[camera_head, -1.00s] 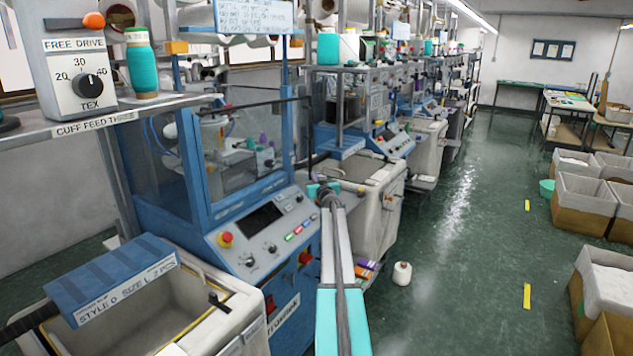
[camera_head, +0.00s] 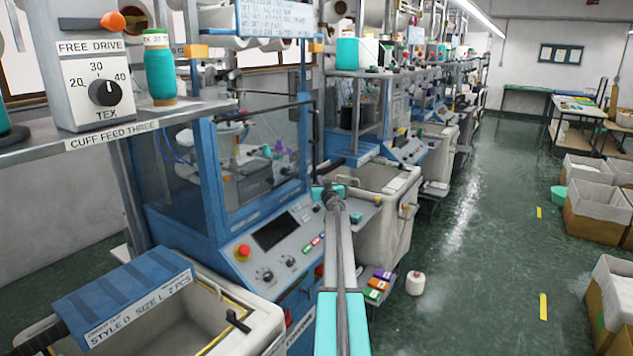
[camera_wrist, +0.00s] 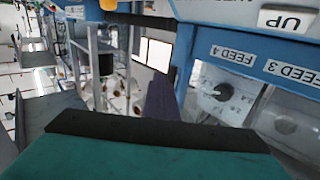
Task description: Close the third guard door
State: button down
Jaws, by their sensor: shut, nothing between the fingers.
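The third machine stands at the left in the head view under a shelf lettered CUFF FEED THREE. Its guard door (camera_head: 258,165) is a clear panel in a blue frame above the sloped control panel. I cannot tell how far it stands open. My arm reaches up from the bottom centre, and my gripper (camera_head: 328,183) is at its far end, right of the guard. Its fingers are small and partly hidden there. Blue machine framing lettered FEED 3 and FEED 4 (camera_wrist: 262,62) is at the right.
A control panel (camera_head: 275,240) with a red button lies below the guard. A white cone (camera_head: 415,283) stands on the floor. The green aisle (camera_head: 470,270) at right is clear.

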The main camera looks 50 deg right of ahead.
jog(key=shift+w+a, duration=0.1)
jog(key=shift+w, duration=0.05)
dwell(0.5)
jog(key=s, duration=1.4)
jog(key=shift+s, duration=0.1)
